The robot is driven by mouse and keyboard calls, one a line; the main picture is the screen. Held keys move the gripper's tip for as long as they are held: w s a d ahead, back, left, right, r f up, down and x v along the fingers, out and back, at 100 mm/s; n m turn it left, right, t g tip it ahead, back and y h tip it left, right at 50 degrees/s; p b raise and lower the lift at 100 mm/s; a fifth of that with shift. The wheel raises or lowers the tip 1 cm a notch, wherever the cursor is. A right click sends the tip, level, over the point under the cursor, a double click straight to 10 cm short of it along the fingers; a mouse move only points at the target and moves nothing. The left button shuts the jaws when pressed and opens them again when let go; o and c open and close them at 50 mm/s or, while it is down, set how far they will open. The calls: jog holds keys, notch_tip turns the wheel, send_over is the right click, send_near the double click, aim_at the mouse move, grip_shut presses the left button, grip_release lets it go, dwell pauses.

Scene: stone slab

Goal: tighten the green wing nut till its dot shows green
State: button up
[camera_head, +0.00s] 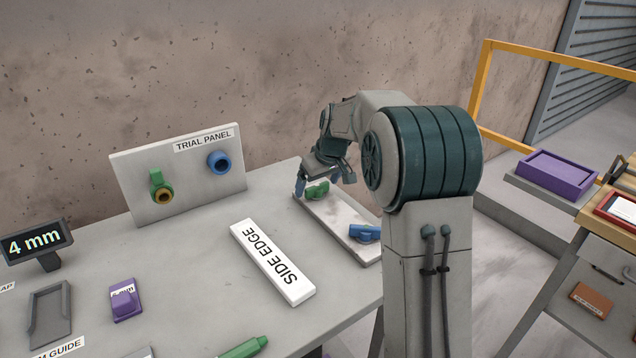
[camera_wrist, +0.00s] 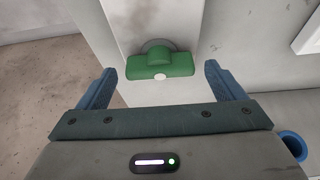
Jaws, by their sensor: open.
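The green wing nut (camera_wrist: 160,63) sits on a pale slab at the right side of the bench, and it also shows in the head view (camera_head: 317,190). Its bar lies across the wrist view, with a grey disc partly visible behind it. A small dot on its near face looks white. My gripper (camera_head: 324,181) is open just above and around the nut. In the wrist view its blue fingers stand to the left and right of the bar, with a gap on each side. I see no contact.
A blue wing nut (camera_head: 365,233) sits on the same slab (camera_head: 340,222), nearer me. A trial panel (camera_head: 190,193) with a green and a blue fitting stands at the back. A white "SIDE EDGE" block (camera_head: 272,261) lies left of the slab.

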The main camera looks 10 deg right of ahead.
jog(key=c, duration=1)
jog(key=m, duration=0.2)
jog(key=m+h+p, duration=0.1)
jog(key=shift+a+r+m+h, duration=0.1)
jog(key=shift+a+m+h, duration=0.1)
jog(key=shift+m+h, duration=0.15)
jog(key=shift+m+h+p, duration=0.5)
jog(key=shift+m+h, duration=0.25)
jog(key=shift+m, duration=1.5)
jog(key=o, duration=1)
